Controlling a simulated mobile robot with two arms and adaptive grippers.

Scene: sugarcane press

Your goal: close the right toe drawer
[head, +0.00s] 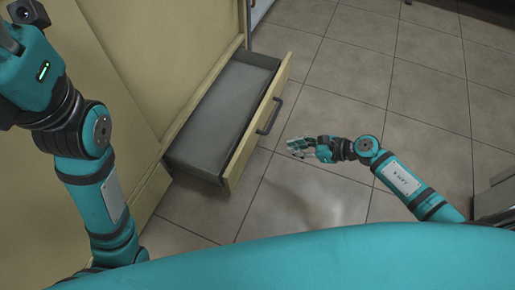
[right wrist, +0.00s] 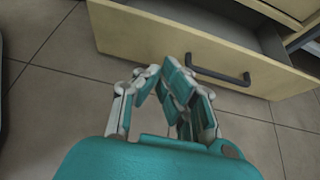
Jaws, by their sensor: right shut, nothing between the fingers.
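The toe drawer (head: 218,112) is pulled out from the bottom of the beige cabinet in the head view, and its grey inside looks empty. Its front panel carries a dark bar handle (head: 269,116). My right gripper (head: 292,146) is shut and empty, in front of the drawer front and a little nearer than the handle, apart from it. In the right wrist view the shut fingers (right wrist: 162,68) point towards the drawer front (right wrist: 150,38), with the handle (right wrist: 217,72) to their right. My left arm stands at the left of the head view; its gripper fingers are out of view.
The beige cabinet (head: 145,50) rises behind and left of the drawer. Grey floor tiles (head: 345,75) lie clear in front of the drawer and to its right. A dark-edged object (head: 495,190) stands at the right edge.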

